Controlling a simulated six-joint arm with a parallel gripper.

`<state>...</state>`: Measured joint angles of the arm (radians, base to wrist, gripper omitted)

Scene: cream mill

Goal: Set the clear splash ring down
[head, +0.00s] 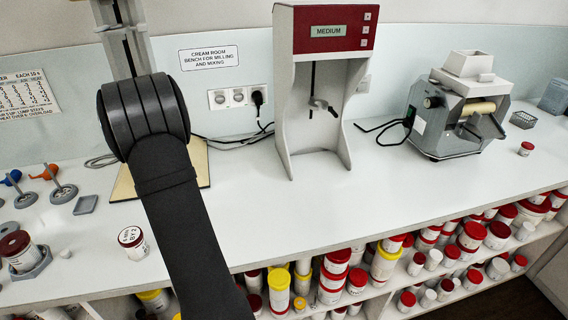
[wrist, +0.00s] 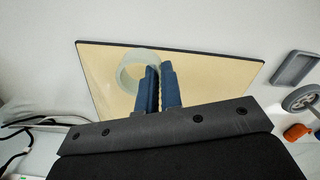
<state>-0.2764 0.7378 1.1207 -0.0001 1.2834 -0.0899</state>
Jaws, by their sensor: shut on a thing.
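The clear splash ring (wrist: 125,76) is a pale, see-through ring in the wrist view. My gripper (wrist: 158,69) has two blue fingers, shut on the right side of the ring's wall. The ring is seen against a tan board (wrist: 210,75) with a dark edge; I cannot tell whether it touches the board or hangs above it. In the head view the same board (head: 202,166) shows partly behind my arm, at the back left of the bench. My arm hides the gripper and the ring there.
The red-and-grey mixer stand (head: 325,80) is right of the board, with the roller mill (head: 455,115) farther right. A labelled jar (head: 133,243) stands front left. A small grey tray (head: 86,205) and stands lie at the left. The bench middle (head: 300,215) is clear.

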